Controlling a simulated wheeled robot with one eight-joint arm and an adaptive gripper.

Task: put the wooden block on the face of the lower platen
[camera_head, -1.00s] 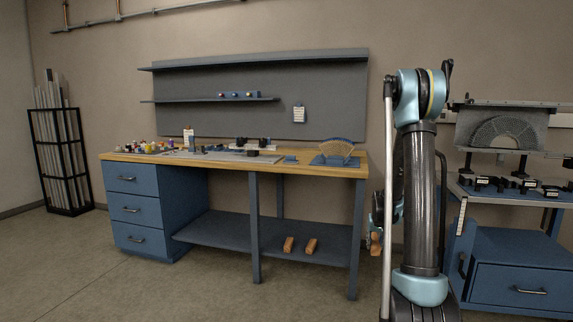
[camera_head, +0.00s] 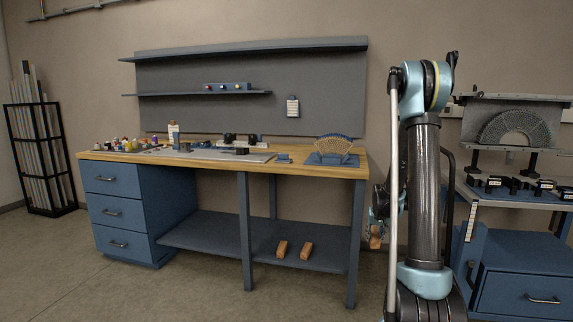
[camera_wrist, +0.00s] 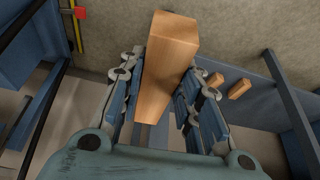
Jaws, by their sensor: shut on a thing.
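A wooden block (camera_wrist: 168,60) sits between the two fingers of my gripper (camera_wrist: 170,78) in the wrist view. The fingers are shut on its sides, and its far end sticks out beyond them. In the head view the block (camera_head: 376,238) shows small beside my arm, with part of my gripper (camera_head: 379,205) above it; the arm hides the rest. I cannot clearly pick out the lower platen in either view. A fan-shaped lattice on a blue base (camera_head: 333,158) stands at the right end of the workbench.
The workbench (camera_head: 190,165) has tools, small pots and a grey mat on top. Two wooden blocks (camera_head: 294,250) lie on its lower shelf (camera_head: 215,232). A blue cabinet (camera_head: 520,285) with a stand and a larger lattice panel (camera_head: 515,122) is at the right. Open floor lies in front of the bench.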

